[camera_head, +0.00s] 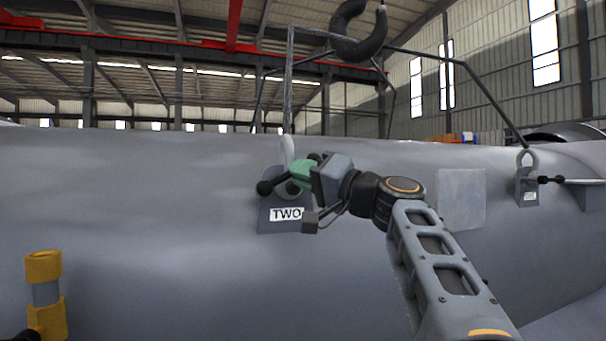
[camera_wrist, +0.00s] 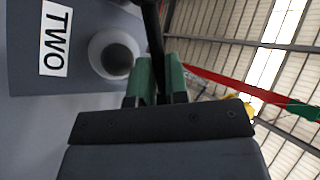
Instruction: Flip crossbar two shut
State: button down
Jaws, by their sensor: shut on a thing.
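A grey bracket (camera_head: 272,226) with a white label "TWO" (camera_head: 286,214) sits on the side of the big grey shell. Crossbar two shows as a black round knob (camera_head: 265,188) at the left of the bracket top; the rest is mostly hidden behind my gripper. My gripper (camera_head: 303,174) has green fingertips at the bracket's upper right. In the wrist view its green fingers (camera_wrist: 158,78) are closed around a thin dark bar (camera_wrist: 154,34), which looks like crossbar two. The label (camera_wrist: 56,38) and a grey round boss with a dark centre (camera_wrist: 114,54) show beside it.
A pale ring (camera_head: 287,150) stands at the bracket top, on a sling under a dark hook (camera_head: 358,32). A second bracket (camera_head: 527,188) with a crossbar is at the right. A yellow-and-grey post (camera_head: 45,292) stands lower left. A pale square plate (camera_head: 461,198) is behind my arm.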

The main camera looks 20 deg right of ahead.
jog(key=f+m+t+b, duration=0.1)
jog(key=b, duration=0.2)
jog(key=shift+d+m, duration=0.15)
jog(key=shift+m, duration=0.15)
jog(key=c, duration=1.4)
grip_release()
jog(key=shift+r, duration=0.1)
